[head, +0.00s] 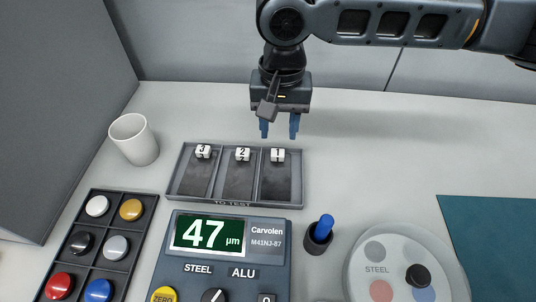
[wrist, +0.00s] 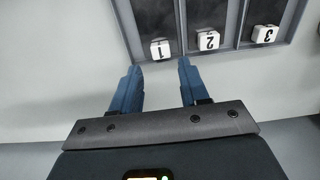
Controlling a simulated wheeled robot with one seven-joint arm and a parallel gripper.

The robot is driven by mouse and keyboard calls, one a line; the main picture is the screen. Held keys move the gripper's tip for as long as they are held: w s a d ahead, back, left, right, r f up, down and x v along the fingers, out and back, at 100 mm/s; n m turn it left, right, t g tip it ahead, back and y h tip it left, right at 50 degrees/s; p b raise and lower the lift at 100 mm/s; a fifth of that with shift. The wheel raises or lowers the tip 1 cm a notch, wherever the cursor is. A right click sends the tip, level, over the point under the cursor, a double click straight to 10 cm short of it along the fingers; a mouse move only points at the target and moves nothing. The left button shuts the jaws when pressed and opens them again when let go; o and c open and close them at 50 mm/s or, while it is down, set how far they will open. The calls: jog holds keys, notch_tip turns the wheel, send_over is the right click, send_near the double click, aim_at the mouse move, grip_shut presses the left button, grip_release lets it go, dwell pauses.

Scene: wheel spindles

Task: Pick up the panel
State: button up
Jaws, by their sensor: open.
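A grey tray (head: 235,204) marked TO TEST has three compartments, with number blocks 3 (head: 203,151), 2 (head: 242,154) and 1 (head: 278,155) at their back ends. Each compartment shows a dark flat surface; I cannot tell whether these are panels or the tray floor. My gripper (head: 279,136) is open and empty, pointing down just behind block 1. In the wrist view, my blue fingers (wrist: 157,68) are apart, with block 1 (wrist: 160,50) just beyond them.
A gauge (head: 230,255) reading 47 µm stands in front of the tray. A white cup (head: 134,139) and a rack of coloured discs (head: 100,245) are at left. A blue-topped holder (head: 319,237), a round dish (head: 405,265) and a teal mat (head: 495,240) are at right. The back right table is clear.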

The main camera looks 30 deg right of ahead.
aim_at(278, 153)
jog(key=shift+w+d+f, duration=0.1)
jog(key=shift+w+f, duration=0.05)
jog(key=shift+f, duration=3.65)
grip_shut()
